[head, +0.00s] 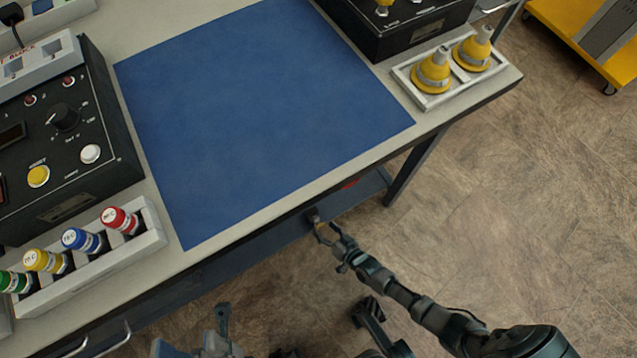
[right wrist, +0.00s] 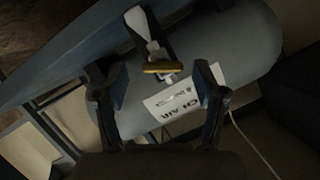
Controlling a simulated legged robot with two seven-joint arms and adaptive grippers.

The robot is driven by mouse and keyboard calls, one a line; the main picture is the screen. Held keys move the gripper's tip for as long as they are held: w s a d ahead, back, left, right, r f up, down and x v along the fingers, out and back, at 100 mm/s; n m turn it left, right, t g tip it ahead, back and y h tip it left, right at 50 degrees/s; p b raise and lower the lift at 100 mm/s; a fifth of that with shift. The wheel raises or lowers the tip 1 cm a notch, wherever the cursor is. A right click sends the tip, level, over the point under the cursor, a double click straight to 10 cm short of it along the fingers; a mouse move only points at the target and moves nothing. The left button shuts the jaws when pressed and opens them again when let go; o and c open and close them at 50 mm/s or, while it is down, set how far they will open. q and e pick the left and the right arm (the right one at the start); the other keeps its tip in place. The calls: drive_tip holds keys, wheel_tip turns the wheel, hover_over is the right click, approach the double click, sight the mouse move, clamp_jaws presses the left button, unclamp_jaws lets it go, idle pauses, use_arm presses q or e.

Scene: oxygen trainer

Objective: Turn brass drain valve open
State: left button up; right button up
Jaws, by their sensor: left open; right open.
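The brass drain valve (right wrist: 163,68) shows in the right wrist view as a short brass bar. It sits on a pale fitting in front of a grey-blue tank (right wrist: 245,45) with a white label. My right gripper (right wrist: 160,78) is open, one finger on each side of the bar. I cannot tell if either finger touches it. In the head view my right gripper (head: 335,243) reaches below the bench's front edge, and the valve is too small there to make out surely. My left gripper (head: 213,340) is open and empty at the bottom of the head view.
The bench carries a blue mat (head: 260,110), a black control box (head: 60,150), a rack of coloured bottles (head: 150,235) and a tray with two yellow cones (head: 400,72). A bench leg (head: 412,170) stands right of my right gripper. A yellow cart (head: 570,40) stands at top right.

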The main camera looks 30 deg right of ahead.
drive_tip(key=shift+w+a+f, duration=0.15)
drive_tip(key=shift+w+a, duration=0.1)
drive_tip(key=shift+w, duration=0.45)
